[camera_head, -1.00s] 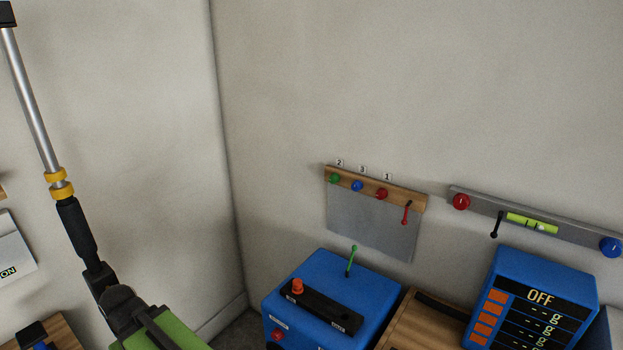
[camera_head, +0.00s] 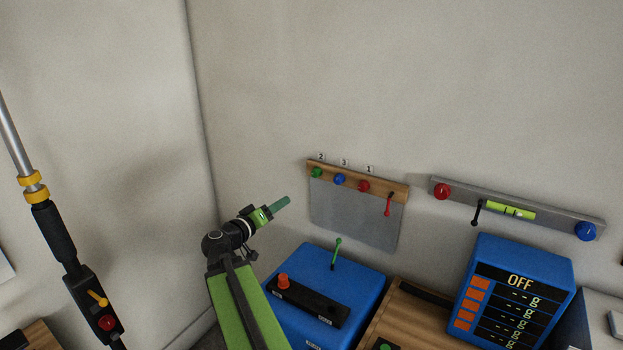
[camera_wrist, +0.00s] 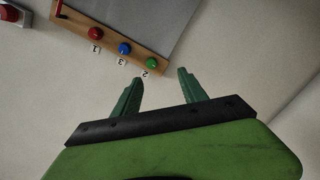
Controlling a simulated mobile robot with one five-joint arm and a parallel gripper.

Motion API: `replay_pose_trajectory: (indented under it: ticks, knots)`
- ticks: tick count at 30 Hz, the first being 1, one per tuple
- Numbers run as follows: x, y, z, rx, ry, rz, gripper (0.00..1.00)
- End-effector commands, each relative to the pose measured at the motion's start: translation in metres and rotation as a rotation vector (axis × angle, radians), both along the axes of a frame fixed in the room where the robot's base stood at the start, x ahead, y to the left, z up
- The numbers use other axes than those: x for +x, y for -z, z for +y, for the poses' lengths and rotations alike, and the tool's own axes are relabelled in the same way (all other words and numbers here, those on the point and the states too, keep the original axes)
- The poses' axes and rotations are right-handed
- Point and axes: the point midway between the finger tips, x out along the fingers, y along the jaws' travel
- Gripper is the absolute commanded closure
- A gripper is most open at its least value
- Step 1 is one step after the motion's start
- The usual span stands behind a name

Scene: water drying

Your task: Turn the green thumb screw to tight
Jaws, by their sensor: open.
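The green thumb screw (camera_head: 317,172) is at the left end of a wooden strip (camera_head: 352,178) on the wall, under the label 2. It also shows in the wrist view (camera_wrist: 152,64), beyond and between my fingertips, closer to the left one. My gripper (camera_head: 284,202) is to the left of and below the screw in the head view. In the wrist view my gripper (camera_wrist: 159,76) is open and empty, its two green fingers apart. The gripper does not appear to touch the screw. Whether the screw is tight cannot be told.
A blue screw (camera_head: 339,179) and a red screw (camera_head: 363,186) sit on the same strip, with a red lever (camera_head: 388,204) at its right end. A grey sheet (camera_head: 350,219) hangs below. A blue box (camera_head: 369,281) with a green lever (camera_head: 336,251) stands underneath.

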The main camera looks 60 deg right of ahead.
Motion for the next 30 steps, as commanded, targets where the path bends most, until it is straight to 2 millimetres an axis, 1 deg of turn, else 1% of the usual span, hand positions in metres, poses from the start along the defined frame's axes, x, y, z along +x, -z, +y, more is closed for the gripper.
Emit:
replay_pose_trajectory:
  ticks: [1, 4, 8, 11, 14, 24, 27, 30]
  knots:
    - [-0.006, -0.010, -0.009, -0.041, 0.005, -0.002, 0.50]
    - [-0.009, -0.020, -0.016, -0.084, 0.003, -0.003, 0.50]
    - [-0.009, -0.021, -0.019, -0.087, 0.003, -0.003, 0.50]
    - [-0.008, -0.021, -0.031, -0.086, 0.004, -0.002, 0.50]
    - [-0.008, -0.020, -0.053, -0.085, 0.006, -0.002, 0.50]
    - [-0.009, -0.020, -0.140, -0.085, 0.008, -0.001, 0.50]
    - [-0.009, -0.020, -0.161, -0.085, 0.007, -0.001, 0.50]
    - [-0.009, -0.020, -0.177, -0.085, 0.005, -0.001, 0.50]
